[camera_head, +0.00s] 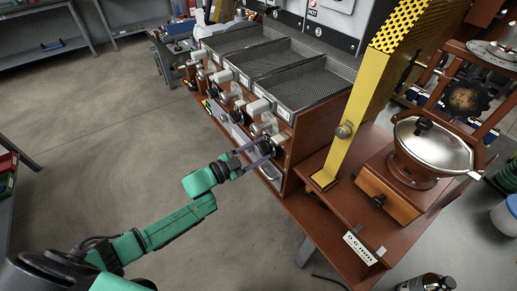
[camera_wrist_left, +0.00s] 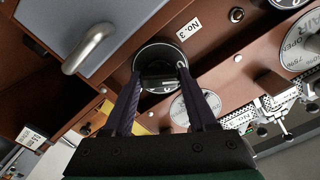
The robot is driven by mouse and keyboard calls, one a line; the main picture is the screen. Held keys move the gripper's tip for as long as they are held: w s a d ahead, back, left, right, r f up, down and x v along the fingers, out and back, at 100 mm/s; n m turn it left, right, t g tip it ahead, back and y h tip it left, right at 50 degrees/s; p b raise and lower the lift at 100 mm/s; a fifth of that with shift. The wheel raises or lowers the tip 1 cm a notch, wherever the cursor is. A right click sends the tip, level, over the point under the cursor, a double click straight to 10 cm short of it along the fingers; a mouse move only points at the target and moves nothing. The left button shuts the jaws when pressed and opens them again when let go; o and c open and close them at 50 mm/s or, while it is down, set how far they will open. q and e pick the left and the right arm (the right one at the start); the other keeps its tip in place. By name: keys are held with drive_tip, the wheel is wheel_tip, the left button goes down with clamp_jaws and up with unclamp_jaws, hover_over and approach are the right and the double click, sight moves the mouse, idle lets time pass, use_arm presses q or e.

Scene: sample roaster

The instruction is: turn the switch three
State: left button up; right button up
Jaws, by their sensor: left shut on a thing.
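The switch three (camera_wrist_left: 157,58) is a round dark knob with a pale rim on a reddish-brown panel, under a white "No.3" label (camera_wrist_left: 188,29) in the left wrist view. My left gripper (camera_wrist_left: 158,78) has one finger on each side of the knob's bar and is shut on it. In the head view the left gripper (camera_head: 264,152) reaches the front of the roaster (camera_head: 298,152) at its near right end. The fingers partly hide the knob there. My right gripper is in neither view.
A silver curved handle (camera_wrist_left: 90,48) sticks out left of the knob in the wrist view. Mesh trays (camera_head: 318,78) top the roaster. A yellow perforated post (camera_head: 362,98) and a machine with a silver bowl (camera_head: 433,147) stand to the right. The floor at left is clear.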

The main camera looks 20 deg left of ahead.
use_arm(q)
drive_tip(key=shift+n, duration=1.1)
drive_tip(key=shift+f+p, duration=0.1)
drive_tip(key=shift+p, duration=0.2)
drive_tip(key=o, duration=1.4)
drive_tip(key=shift+c, duration=0.2)
drive_tip(key=v, duration=1.4)
drive_tip(key=shift+s, duration=0.25)
drive_tip(key=shift+a, duration=0.15)
